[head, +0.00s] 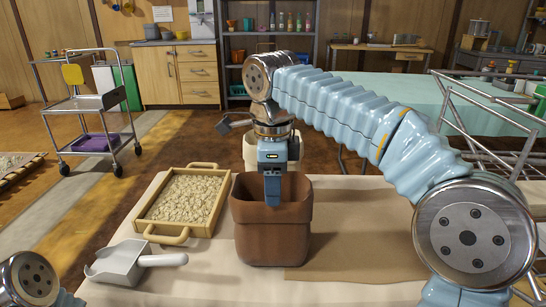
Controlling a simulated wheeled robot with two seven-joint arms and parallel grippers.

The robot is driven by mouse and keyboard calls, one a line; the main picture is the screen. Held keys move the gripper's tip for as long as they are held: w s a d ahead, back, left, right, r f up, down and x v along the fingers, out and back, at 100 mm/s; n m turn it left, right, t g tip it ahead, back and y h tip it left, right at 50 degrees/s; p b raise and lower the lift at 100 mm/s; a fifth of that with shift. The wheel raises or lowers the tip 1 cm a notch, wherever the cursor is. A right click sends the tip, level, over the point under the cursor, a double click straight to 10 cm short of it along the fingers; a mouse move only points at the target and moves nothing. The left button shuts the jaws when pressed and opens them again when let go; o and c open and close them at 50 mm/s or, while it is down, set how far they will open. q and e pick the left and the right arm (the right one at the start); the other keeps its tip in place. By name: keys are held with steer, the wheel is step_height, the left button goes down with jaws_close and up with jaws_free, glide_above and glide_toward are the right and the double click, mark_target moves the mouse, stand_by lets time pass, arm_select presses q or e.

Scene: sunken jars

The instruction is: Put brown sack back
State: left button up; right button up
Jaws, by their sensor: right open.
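No clear sack shape shows in the head view. A brown, square-sided pot-like container (272,240) stands upright on the near table, and a flat brown sheet (365,235) lies to its right. My right gripper (272,192) points down at the container's mouth, its arm arching in from the right. It is open, and nothing shows held in it. Its fingers overlap the container's rim, and I cannot tell how deep they reach. The container's inside is mostly hidden. Of my left arm only a joint shows at the bottom left; its gripper is out of view.
A wooden tray of pale grain (187,199) and a white scoop (130,262) lie left of the container. A pale vessel (250,152) is partly hidden behind my right gripper. A wire rack (480,125) stands at the right, a cart (88,105) at the left.

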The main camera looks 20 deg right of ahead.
step_height(320, 180, up, 6)
steer(key=shift+r+p, duration=0.1)
steer(key=shift+p, duration=0.6)
